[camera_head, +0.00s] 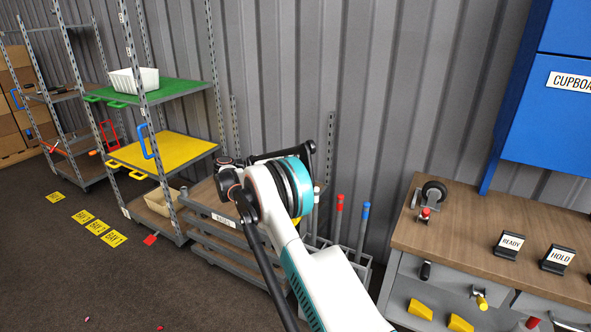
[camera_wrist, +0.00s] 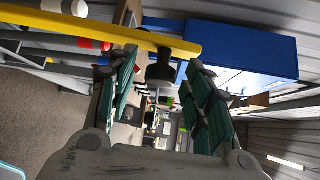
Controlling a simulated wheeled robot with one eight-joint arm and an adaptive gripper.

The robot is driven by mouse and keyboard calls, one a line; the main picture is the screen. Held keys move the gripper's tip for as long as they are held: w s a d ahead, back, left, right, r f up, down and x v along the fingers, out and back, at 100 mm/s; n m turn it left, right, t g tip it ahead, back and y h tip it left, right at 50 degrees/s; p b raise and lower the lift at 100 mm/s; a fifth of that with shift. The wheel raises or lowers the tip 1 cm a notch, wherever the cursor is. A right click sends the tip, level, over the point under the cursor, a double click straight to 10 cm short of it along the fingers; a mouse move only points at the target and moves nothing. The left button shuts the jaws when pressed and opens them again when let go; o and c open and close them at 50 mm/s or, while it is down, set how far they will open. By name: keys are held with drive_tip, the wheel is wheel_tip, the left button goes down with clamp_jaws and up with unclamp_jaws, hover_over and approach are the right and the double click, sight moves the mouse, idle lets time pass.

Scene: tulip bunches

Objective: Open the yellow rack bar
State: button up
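The yellow rack bar (camera_wrist: 100,32) runs across the top of the wrist view, with a free end at the right. A black knob or post (camera_wrist: 160,70) shows just below the bar near that end. My gripper (camera_wrist: 163,62) is open, its two fingers apart to either side of the black piece. I cannot tell whether the fingers touch the bar. In the head view, my arm hides the gripper and most of the bar; only a small yellow patch (camera_head: 297,220) shows beside my wrist.
Red-topped (camera_head: 340,205) and blue-topped (camera_head: 365,212) posts stand right of my arm. A workbench (camera_head: 490,248) is at right, under a blue cupboard (camera_head: 560,110). A stack of grey-framed shelves (camera_head: 222,238) and a rack with a yellow shelf (camera_head: 172,150) stand left. Open floor lies front left.

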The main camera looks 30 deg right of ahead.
drive_tip(key=v, duration=1.2)
drive_tip(key=shift+c, duration=0.2)
